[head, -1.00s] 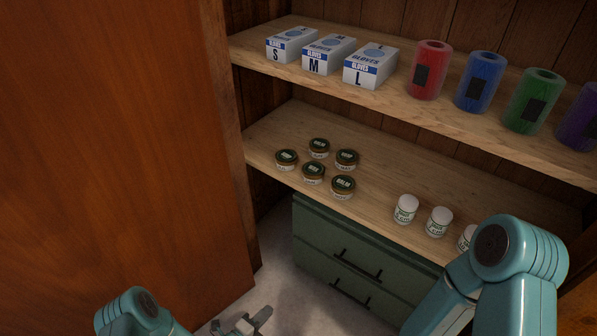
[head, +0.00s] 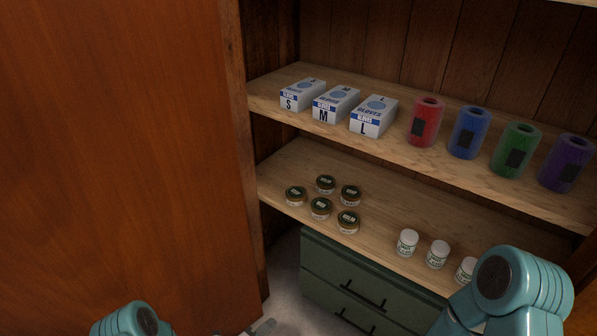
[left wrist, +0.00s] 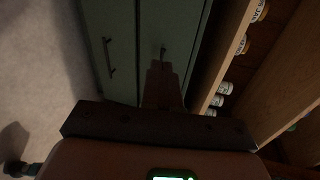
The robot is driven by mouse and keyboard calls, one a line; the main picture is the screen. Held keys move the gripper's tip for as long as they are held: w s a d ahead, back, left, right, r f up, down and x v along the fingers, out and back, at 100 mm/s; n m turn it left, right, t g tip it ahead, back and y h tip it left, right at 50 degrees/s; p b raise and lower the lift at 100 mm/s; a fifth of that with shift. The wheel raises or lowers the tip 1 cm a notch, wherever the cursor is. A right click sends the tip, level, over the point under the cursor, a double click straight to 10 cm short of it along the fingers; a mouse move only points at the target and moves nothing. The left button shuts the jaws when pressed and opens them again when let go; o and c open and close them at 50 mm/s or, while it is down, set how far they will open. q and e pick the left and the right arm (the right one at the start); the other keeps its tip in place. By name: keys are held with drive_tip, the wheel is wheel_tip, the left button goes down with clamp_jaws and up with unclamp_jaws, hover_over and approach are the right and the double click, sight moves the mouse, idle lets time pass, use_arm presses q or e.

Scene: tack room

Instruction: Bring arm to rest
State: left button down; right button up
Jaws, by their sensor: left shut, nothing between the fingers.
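My left arm (head: 132,320) shows at the bottom left of the head view. Only a tip of my left gripper (head: 263,327) shows at the bottom edge, low in front of the green drawers. In the left wrist view the left gripper (left wrist: 161,72) is shut and empty, with the drawer front beyond it. My right arm (head: 520,285) is bent at the bottom right of the head view. Its gripper is outside the picture.
A wooden door panel (head: 120,150) fills the left side. Glove boxes (head: 335,105) and coloured rolls (head: 468,133) stand on the upper shelf. Dark-lidded jars (head: 321,208) and white bottles (head: 437,254) stand on the lower shelf, above green drawers (head: 350,285).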

use_arm(q)
drive_tip(key=s+d+r+m+g+h+p, duration=0.2)
drive_tip(key=s+r+m+p, duration=0.1)
drive_tip(key=r, duration=0.3)
drive_tip(key=s+d+r+m+g+h+p, duration=0.1)
drive_tip(key=s+d+r+m+g+p, duration=0.2)
drive_tip(key=r, duration=0.4)
drive_tip(key=s+d+r+m+g+h+p, duration=0.2)
drive_tip(key=r+m+p, duration=0.15)
drive_tip(key=r, duration=0.25)
drive_tip(key=s+r+m+g+y+p, duration=0.3)
drive_tip(key=s+r+m+g+p, duration=0.35)
drive_tip(key=s+m, duration=0.45)
drive_tip(key=s+a+r+m+g+y+p, duration=0.2)
drive_tip(key=s+a+m+g+y, duration=0.15)
drive_tip(key=s+a+m, duration=0.35)
drive_tip(key=w+a+m+t+y, duration=0.1)
drive_tip(key=m+t, duration=0.1)
drive_tip(key=m, duration=0.3)
drive_tip(key=w+a+f+m+t+y, duration=0.1)
drive_tip(key=m, duration=0.4)
drive_tip(key=w+a+f+m+t+y, duration=0.1)
drive_tip(key=m+t+y, duration=0.1)
drive_tip(key=m, duration=0.4)
drive_tip(key=shift+w+f+t, duration=0.25)
drive_tip(key=shift+w+t, duration=0.05)
drive_tip(key=shift+w, duration=0.1)
use_arm(e)
wheel_tip(320, 180, up, 20)
drive_tip(key=shift+w+f, duration=0.15)
